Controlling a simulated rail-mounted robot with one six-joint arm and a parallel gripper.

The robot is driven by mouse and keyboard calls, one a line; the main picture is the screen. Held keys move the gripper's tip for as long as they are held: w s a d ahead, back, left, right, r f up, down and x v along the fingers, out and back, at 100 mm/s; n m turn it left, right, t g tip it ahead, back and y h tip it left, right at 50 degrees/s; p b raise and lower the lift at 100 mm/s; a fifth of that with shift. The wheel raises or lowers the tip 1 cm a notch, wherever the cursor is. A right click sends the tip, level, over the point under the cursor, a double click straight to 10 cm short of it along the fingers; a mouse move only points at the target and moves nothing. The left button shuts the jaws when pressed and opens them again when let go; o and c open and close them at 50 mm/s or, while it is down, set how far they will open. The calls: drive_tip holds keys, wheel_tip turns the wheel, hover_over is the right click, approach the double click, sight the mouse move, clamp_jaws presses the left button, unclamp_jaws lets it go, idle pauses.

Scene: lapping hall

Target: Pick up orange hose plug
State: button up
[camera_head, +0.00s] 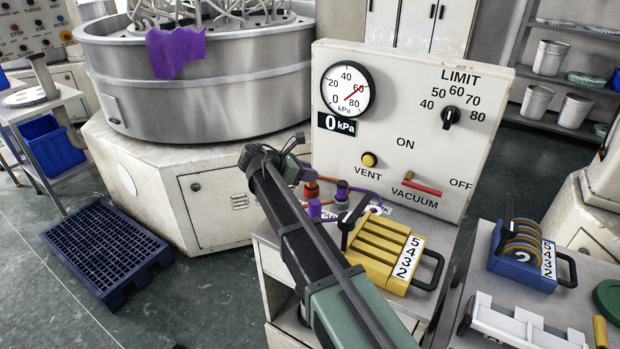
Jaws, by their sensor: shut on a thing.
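The orange hose plug (311,190) is a small orange piece at the back left of the grey cart top, in front of the white vacuum panel. My gripper (303,176) reaches over from the left and is shut on it. The fingertips are small and partly hidden by my wrist, so the exact grip is hard to make out. Purple hose fittings (314,208) stand just below and to the right of the plug. I cannot tell whether the plug touches them or is clear of the surface.
A yellow slotted rack (384,254) with black handles stands right of my arm. The vacuum panel (405,146) rises behind, its gauge display reading 0 kPa. A blue rack (523,270) and a white rack (515,325) sit on the right-hand cart. A steel drum machine (210,92) stands back left.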

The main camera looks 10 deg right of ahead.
drive_tip(key=shift+r, duration=0.1)
wheel_tip(320, 180, up, 20)
drive_tip(key=p, duration=2)
